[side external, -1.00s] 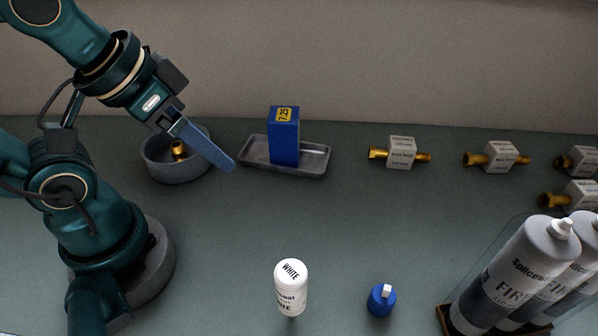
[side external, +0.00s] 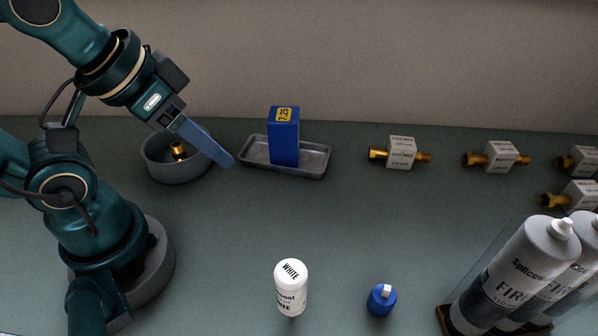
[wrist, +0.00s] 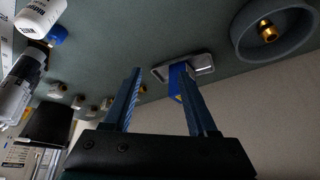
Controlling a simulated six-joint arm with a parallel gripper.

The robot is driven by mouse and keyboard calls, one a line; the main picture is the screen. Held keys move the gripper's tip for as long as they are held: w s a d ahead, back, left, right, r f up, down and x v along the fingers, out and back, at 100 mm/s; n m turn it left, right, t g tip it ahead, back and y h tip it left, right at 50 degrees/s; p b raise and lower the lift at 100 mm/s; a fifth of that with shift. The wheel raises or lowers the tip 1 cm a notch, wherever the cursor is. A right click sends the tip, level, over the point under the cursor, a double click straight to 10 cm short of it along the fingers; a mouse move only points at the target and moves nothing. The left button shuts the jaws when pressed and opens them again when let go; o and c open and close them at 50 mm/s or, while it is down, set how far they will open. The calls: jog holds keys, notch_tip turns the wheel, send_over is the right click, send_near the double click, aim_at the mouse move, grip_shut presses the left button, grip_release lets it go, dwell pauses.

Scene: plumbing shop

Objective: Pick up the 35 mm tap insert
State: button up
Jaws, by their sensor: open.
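The tap insert (side external: 381,299) is a small blue round body with a white stub on top. It stands alone at the front of the bench, right of the white bottle. It also shows in the wrist view (wrist: 57,36) at the upper left, partly overlapped by the bottle there. My gripper (side external: 230,163) is at the upper left of the side view, near the bowl and tray, far from the insert. In the wrist view its two blue fingers (wrist: 160,68) stand apart with nothing held between them.
A white bottle (side external: 291,289) stands left of the insert. Grey cartridges (side external: 507,272) stand in a holder at right. A grey tray (side external: 316,160) holds a blue box (side external: 285,138). A bowl (side external: 160,170) holds a brass part. Several tagged brass fittings (side external: 400,153) lie behind. The bench middle is clear.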

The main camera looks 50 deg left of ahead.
jog(key=w+a+r+m+t, duration=0.1)
jog(key=w+r+t, duration=0.3)
jog(key=w, duration=0.3)
jog(key=w+d+r+m+t+h, duration=0.1)
jog(key=w+d+m+t, duration=0.2)
jog(key=w+m, duration=0.3)
jog(key=m+g+h, duration=0.6)
jog(key=m+h, duration=0.1)
jog(key=h, duration=0.4)
send_over(380, 293)
jog(key=w+a, duration=0.1)
jog(key=a, duration=0.5)
notch_tip(380, 293, down, 13)
jog(key=s+f, duration=0.1)
jog(key=s+f+g, duration=0.1)
jog(key=f, duration=0.1)
jog(key=s+d+f+g, duration=0.1)
jog(key=shift+d+f+n, duration=0.1)
jog(key=shift+f+n, duration=0.2)
jog(key=shift+f, duration=0.05)
jog(key=shift+x, duration=2.45)
